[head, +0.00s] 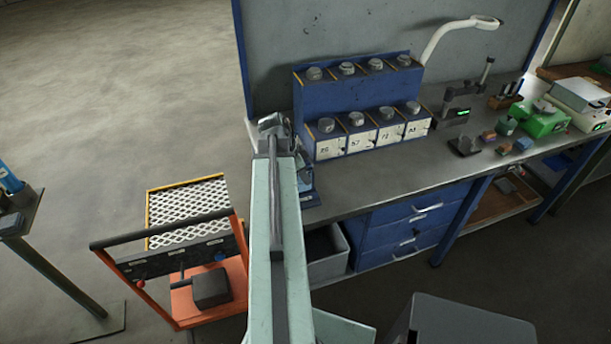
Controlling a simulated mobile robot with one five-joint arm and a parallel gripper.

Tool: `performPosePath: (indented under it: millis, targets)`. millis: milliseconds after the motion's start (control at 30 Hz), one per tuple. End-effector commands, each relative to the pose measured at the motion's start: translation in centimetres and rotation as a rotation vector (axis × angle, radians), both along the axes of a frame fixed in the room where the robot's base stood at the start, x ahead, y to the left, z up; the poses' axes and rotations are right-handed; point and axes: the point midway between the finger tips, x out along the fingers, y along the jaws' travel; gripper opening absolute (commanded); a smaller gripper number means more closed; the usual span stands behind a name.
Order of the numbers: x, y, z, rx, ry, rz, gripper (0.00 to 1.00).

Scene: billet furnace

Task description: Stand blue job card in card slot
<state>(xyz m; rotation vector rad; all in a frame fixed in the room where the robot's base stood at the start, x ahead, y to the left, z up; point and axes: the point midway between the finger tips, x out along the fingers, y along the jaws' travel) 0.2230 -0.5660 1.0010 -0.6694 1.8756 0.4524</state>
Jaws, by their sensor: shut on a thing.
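My arm reaches away from me over the left end of the workbench (345,187). My gripper (272,124) is at the far end of the arm, shut, above the bench's left edge. What lies between its jaws is small and mostly hidden by the arm, so I cannot make out the blue job card clearly. A small blue object (308,187) stands on the bench just right of the arm, partly hidden by it. I cannot tell whether it is the card slot.
A blue two-tier rack (300,98) with several numbered boxes stands behind. Right are a green scale (541,122) and a magnifier lamp (452,33). An orange cart (190,313) with a mesh panel stands at left. Bench front is clear.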

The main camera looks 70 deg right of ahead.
Motion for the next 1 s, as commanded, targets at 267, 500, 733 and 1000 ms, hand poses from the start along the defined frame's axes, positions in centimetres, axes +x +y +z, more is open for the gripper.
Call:
performPosePath:
  millis: [267,500,733,1000]
  targets:
    - [0.0,0.0,-2.3,0.000,0.000,-0.001,0.00]
    - [-0.1,0.0,-3.5,0.000,0.000,-0.001,0.00]
    - [-0.1,0.0,-3.5,0.000,0.000,-0.001,0.00]
    - [-0.1,0.0,-3.5,0.000,0.000,-0.002,0.35]
